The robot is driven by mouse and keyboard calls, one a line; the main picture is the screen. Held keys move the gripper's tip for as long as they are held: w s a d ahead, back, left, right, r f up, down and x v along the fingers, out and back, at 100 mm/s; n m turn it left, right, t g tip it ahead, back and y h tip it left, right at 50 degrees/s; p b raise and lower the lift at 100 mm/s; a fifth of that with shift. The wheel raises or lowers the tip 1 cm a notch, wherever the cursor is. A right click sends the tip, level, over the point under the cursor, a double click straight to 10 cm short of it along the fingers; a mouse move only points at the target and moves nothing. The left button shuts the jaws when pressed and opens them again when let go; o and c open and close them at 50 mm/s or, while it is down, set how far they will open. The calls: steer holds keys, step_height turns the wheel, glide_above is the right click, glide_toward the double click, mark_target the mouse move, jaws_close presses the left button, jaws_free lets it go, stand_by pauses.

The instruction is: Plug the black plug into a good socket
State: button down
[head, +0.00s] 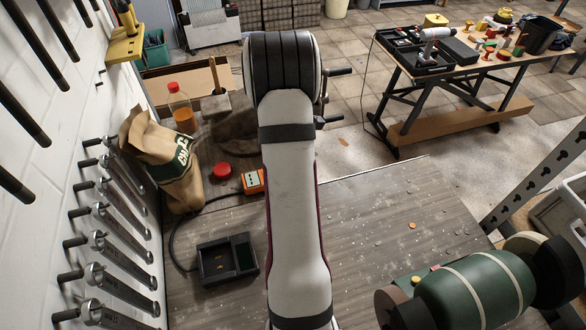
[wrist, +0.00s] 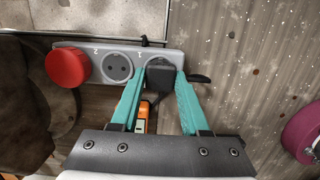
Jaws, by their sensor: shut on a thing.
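In the wrist view, a light grey socket strip (wrist: 96,75) has a red round cover (wrist: 67,67) over its left position and a bare round socket (wrist: 118,67) in the middle. The black plug (wrist: 160,77) is between the teal fingers of my gripper (wrist: 154,84), which is shut on it. The plug overlaps the right-hand socket, of which only the upper rim shows. I cannot tell whether the plug is seated or just above it. In the head view, my arm hides the gripper, plug and most of the strip; the red cover (head: 222,170) shows left of it.
An orange device (head: 253,181) is beside my arm, partly hidden. A black cable runs near it to a black box (head: 227,258). A brown bag (head: 165,165) and a bottle (head: 181,108) stand left. A green motor (head: 480,292) is front right.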

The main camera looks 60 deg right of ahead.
steer(key=shift+f, duration=0.1)
steer(key=shift+c, duration=1.6)
jaws_free()
step_height(320, 180, up, 16)
steer(key=w+a, duration=0.1)
steer(key=shift+w+a+f, duration=0.2)
steer(key=shift+w+a, duration=0.15)
